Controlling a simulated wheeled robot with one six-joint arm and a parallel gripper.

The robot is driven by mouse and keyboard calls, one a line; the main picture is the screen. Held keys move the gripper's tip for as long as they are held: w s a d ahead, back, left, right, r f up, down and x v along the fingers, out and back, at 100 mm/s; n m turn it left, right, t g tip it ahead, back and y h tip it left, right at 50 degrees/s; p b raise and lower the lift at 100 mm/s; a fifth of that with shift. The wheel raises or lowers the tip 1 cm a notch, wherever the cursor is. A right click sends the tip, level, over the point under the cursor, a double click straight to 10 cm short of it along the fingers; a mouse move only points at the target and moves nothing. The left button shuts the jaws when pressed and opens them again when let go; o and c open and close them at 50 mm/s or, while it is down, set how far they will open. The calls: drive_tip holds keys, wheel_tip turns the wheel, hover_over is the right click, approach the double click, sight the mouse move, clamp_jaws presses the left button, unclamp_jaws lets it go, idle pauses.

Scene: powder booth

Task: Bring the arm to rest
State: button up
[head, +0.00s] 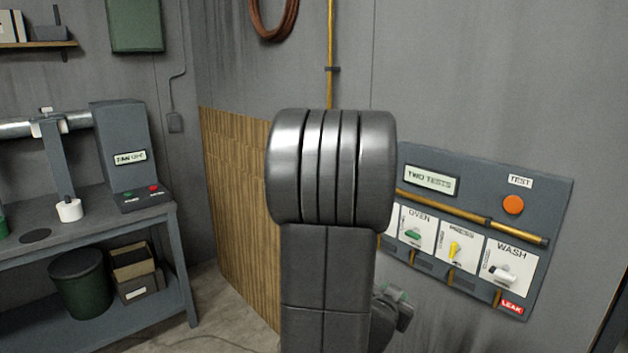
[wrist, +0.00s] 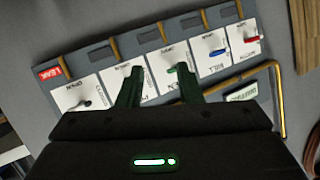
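My arm stands upright in the middle of the head view and hides part of the wall behind it. My gripper (wrist: 158,82) shows in the wrist view with its two dark green fingers apart and nothing seen held between them. It faces the grey wall panel (head: 555,205), which appears upside down in the wrist view. A dark part low behind my arm in the head view may belong to the gripper, but I cannot tell.
A grey bench (head: 95,222) stands at left. Some floor shows between bench and arm.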

drive_tip(key=s+a+f+n+g+y+b, duration=0.2)
drive_tip(key=s+a+f, duration=0.2)
drive_tip(key=s, duration=0.3)
drive_tip(key=s+a+f+n+g+y+b, duration=0.2)
drive_tip(key=s+a+f+n+g+y, duration=0.1)
drive_tip(key=s, duration=0.4)
drive_tip(key=shift+s+a+f+n, duration=0.3)
drive_tip(key=shift+a+f, duration=0.2)
drive_tip(key=shift+a, duration=0.5)
drive_tip(key=shift+s, duration=0.1)
